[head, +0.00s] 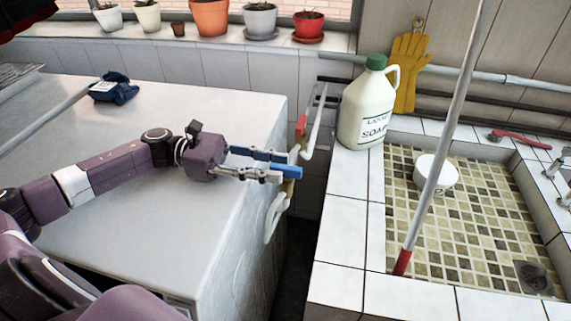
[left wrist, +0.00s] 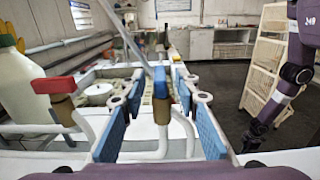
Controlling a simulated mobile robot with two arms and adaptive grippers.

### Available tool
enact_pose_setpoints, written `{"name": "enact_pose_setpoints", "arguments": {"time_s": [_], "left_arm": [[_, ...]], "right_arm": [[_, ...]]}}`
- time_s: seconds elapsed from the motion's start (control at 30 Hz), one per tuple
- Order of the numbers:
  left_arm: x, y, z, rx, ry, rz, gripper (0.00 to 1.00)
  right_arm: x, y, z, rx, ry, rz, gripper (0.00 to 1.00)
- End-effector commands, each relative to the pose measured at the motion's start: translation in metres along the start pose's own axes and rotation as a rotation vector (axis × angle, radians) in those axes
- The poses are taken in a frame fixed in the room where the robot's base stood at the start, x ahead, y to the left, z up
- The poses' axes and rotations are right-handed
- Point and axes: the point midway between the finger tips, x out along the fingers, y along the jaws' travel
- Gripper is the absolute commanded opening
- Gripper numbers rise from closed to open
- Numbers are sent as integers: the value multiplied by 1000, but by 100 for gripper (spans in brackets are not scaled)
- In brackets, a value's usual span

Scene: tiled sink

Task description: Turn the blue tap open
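The blue tap (head: 291,171) is on a brass valve with a white pipe, beside the right side of the white worktop. In the left wrist view the blue tap handle (left wrist: 160,82) stands upright on its brass body, between the two finger pads. My left gripper (head: 284,166) is open, with its blue-padded fingers reaching around the tap; I cannot tell whether either finger touches it. The pads also show in the left wrist view (left wrist: 160,92). My right arm shows at the right of the left wrist view; its gripper (left wrist: 251,143) is small and dark there.
A red tap (head: 301,124) sits just behind the blue one. A soap jug (head: 366,110) stands on the tiled sink's rim (head: 345,215). A pole (head: 445,130) leans over the sink. A blue cloth (head: 114,90) lies on the worktop (head: 150,220).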

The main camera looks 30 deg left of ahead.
Motion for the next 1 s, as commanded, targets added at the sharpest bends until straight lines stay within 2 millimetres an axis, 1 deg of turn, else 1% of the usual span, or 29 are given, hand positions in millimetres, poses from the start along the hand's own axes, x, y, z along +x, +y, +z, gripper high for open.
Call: {"name": "enact_pose_setpoints", "arguments": {"time_s": [0.03,0.2,0.33,0.53,0.57,0.8,1.0], "left_arm": [[9,0,5,3,-4,-3,29],[26,0,2,0,-2,0,29],[30,0,1,0,-1,0,29],[30,0,0,0,0,0,29],[30,0,0,0,0,0,27],[30,0,0,0,0,0,0],[30,0,0,0,0,1,0]], "right_arm": [[-5,1,0,-1,0,2,0],[-11,6,0,-3,-1,7,0],[-11,10,1,-4,-2,10,0],[-11,11,1,-4,-3,12,0],[-11,11,1,-4,-4,12,0],[-11,11,2,-3,-4,12,0],[-11,11,2,-2,-5,12,0]]}}
